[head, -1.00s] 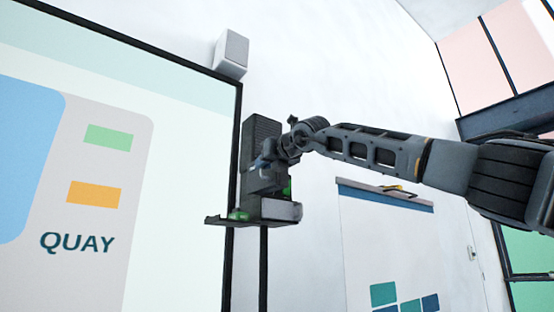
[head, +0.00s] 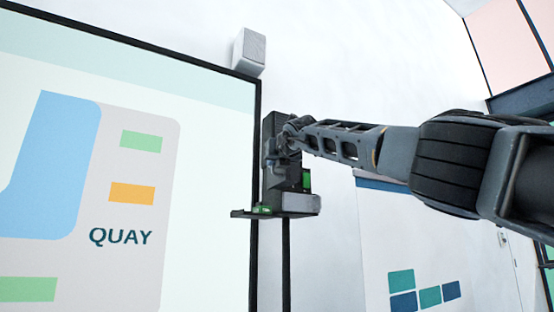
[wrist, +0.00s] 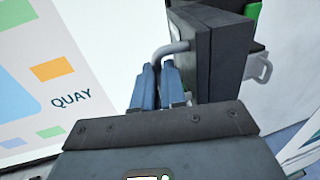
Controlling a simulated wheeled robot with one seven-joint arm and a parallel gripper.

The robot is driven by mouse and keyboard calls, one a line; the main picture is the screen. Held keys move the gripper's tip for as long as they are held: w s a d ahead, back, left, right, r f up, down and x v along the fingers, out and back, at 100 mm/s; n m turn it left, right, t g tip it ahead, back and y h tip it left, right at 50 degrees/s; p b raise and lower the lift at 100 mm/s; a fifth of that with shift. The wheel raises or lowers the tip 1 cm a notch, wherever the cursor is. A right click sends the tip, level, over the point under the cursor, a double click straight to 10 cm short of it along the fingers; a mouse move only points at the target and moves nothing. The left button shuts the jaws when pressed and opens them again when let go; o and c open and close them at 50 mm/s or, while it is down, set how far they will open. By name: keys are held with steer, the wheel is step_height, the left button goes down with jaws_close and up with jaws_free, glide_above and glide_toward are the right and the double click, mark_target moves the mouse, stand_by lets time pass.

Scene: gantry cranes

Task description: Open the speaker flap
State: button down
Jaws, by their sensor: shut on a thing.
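The dark speaker (head: 270,128) stands on a narrow stand beside the big screen's right edge in the head view. In the wrist view a thick dark panel, which looks like its flap (wrist: 222,62), shows at the upper middle with a bent grey handle (wrist: 172,47). My gripper (wrist: 158,70) has its two blue fingers closed on this handle, left of the panel. Green parts (head: 306,180) show beside the dark panel in the head view. My wrist hides part of the speaker there, so how far the flap stands open is unclear.
The screen (head: 200,105) marked QUAY fills the left. A small shelf (head: 240,213) juts out under the speaker, with a grey box (head: 300,205) at its right. A white speaker-like box (head: 249,52) hangs above. A white board with coloured squares (head: 402,281) is at the lower right.

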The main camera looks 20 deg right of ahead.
steer(key=shift+a+f, duration=0.1)
stand_by(0.3)
steer(key=c, duration=1.2)
jaws_free()
